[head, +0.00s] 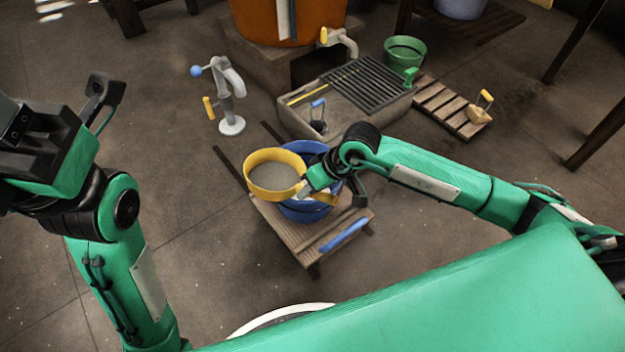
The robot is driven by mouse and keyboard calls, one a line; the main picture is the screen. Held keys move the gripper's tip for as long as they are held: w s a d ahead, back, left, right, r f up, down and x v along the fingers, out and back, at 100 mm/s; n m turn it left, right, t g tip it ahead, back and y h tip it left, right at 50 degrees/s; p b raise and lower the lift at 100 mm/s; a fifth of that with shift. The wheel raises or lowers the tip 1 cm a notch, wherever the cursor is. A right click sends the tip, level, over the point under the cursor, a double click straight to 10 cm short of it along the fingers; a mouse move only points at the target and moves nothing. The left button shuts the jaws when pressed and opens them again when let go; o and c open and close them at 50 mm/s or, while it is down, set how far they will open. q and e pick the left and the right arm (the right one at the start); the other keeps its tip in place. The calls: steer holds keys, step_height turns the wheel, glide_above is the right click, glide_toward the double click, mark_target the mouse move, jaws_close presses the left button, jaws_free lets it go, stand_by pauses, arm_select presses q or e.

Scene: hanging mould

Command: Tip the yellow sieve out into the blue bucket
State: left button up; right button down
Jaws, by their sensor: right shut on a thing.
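The yellow sieve (273,194) is a round yellow ring with a grey mesh inside. It is held above the left part of the blue bucket (305,212) and looks close to level. The blue bucket stands on a low wooden stand (290,240), partly hidden by the sieve and my right arm. My right gripper (305,192) is shut on the sieve at its right side; the fingertips are hard to make out. My left arm is raised at the left edge, and its gripper (100,95) is partly seen, away from the bucket.
A blue-handled tool (345,234) lies on the stand's right side. Behind are a stone trough (345,112) with a dark grate, a grey hand pump (230,105), a green bucket (405,52) and a wooden pallet (445,105). The floor left of the stand is clear.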

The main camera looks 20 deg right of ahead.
steer(key=shift+s+a+f+t+h+b, duration=0.1)
steer(key=shift+a+f+t+h+b, duration=0.2)
steer(key=shift+f+t+h, duration=0.3)
steer(key=shift+h, duration=0.3)
steer(key=shift+d+r+p, duration=0.1)
steer(key=shift+r+p, duration=1.15)
steer(key=shift+r, duration=1.35)
